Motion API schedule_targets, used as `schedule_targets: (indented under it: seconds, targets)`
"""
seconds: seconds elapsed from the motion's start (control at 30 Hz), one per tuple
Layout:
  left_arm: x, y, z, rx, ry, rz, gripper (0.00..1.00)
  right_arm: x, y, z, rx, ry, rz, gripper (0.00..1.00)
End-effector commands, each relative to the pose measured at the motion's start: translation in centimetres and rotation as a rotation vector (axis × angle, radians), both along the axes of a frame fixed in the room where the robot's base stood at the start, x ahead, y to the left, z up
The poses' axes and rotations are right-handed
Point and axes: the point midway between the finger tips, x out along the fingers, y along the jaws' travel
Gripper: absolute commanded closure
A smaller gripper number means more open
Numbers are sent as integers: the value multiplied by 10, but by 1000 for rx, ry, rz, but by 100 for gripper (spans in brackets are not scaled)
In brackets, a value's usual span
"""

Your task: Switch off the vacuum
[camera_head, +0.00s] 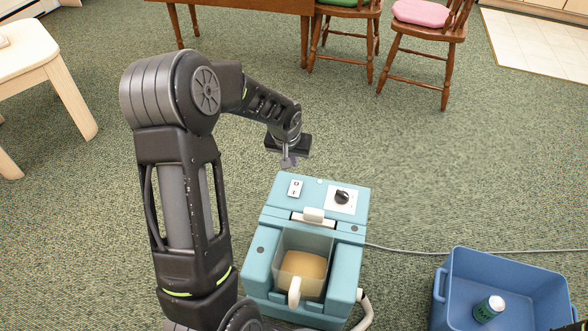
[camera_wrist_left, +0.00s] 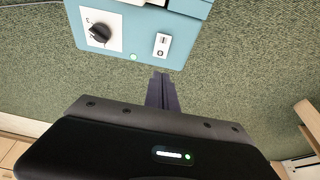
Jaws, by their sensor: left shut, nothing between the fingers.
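The vacuum (camera_head: 255,266) is a teal box with a clear bin of tan dust in its front, standing on the carpet. Its top has a white rocker switch (camera_head: 295,188), a black knob (camera_head: 342,197) on a white plate and a small green light (camera_head: 320,181). In the left wrist view the switch (camera_wrist_left: 162,45), knob (camera_wrist_left: 100,33) and green light (camera_wrist_left: 133,57) show near the top. My left gripper (camera_head: 289,161) is shut and empty, just beyond the vacuum's far edge on the switch side, apart from the switch. Its fingertips (camera_wrist_left: 161,77) point toward the switch. My right gripper is not seen.
A blue bin (camera_head: 500,268) with a green can (camera_head: 488,308) in it stands to the right. A pale cable (camera_head: 450,249) runs right from the vacuum. Wooden chairs (camera_head: 425,50) and a table (camera_head: 245,6) stand behind, a pale stool (camera_head: 40,62) at left. Carpet between is clear.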

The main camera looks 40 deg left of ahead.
Motion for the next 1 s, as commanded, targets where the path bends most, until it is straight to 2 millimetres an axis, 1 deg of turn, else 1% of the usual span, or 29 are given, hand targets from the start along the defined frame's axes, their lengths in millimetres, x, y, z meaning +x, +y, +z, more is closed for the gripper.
schedule_targets:
  seconds: [0.17,0.27,0.6,0.7,0.83,1.0]
  targets:
    - [5,3,-20,0,2,0,100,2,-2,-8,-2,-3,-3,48]
    - [10,4,-37,0,2,0,100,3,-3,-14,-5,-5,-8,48]
    - [30,13,-102,-1,2,0,100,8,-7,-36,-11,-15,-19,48]
    - [32,13,-116,-1,0,1,100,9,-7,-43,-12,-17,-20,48]
    - [33,13,-127,0,0,0,100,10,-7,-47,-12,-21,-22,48]
    - [34,14,-130,0,-1,1,100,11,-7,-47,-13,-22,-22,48]
